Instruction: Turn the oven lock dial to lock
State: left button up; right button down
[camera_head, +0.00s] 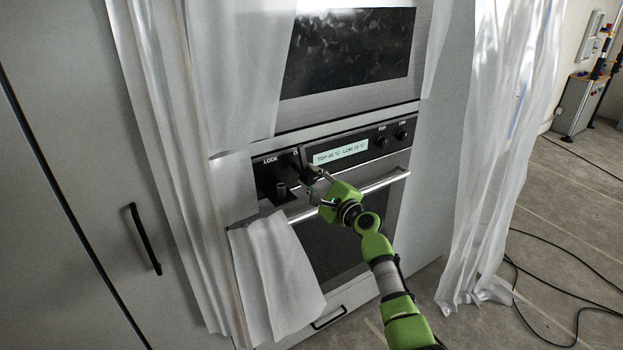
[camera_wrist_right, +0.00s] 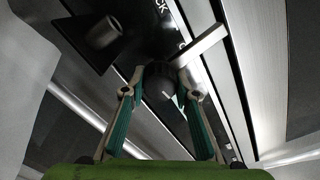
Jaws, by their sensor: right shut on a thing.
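The oven lock dial is a dark round knob (camera_wrist_right: 158,82) with a pale flat lever (camera_wrist_right: 205,45) reaching up and right from it in the right wrist view. My right gripper (camera_wrist_right: 160,94) has its fingers on either side of the knob, shut on it. In the head view the right gripper (camera_head: 314,183) is at the left part of the oven's control panel and partly hides the dial. The word LOCK (camera_head: 270,161) is printed on the panel to the left of the dial. My left gripper is not in view.
A hollow cylinder (camera_head: 281,189) sticks out left of the gripper. A display (camera_head: 340,152) and two black knobs (camera_head: 400,134) are to the right. The oven handle bar (camera_head: 370,188) runs below. Plastic sheets (camera_head: 275,270) hang around the oven.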

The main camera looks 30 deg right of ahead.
jog(key=shift+a, duration=0.25)
jog(key=c, duration=1.6)
grip_release()
jog(key=shift+r, duration=0.1)
jog(key=shift+c, duration=0.2)
jog(key=shift+o, duration=0.3)
jog(key=shift+a, duration=0.2)
jog(key=shift+d, duration=0.15)
jog(key=shift+s+d, duration=0.15)
jog(key=shift+s, duration=0.25)
jog(key=s, duration=1.1)
jog(key=shift+d, duration=0.2)
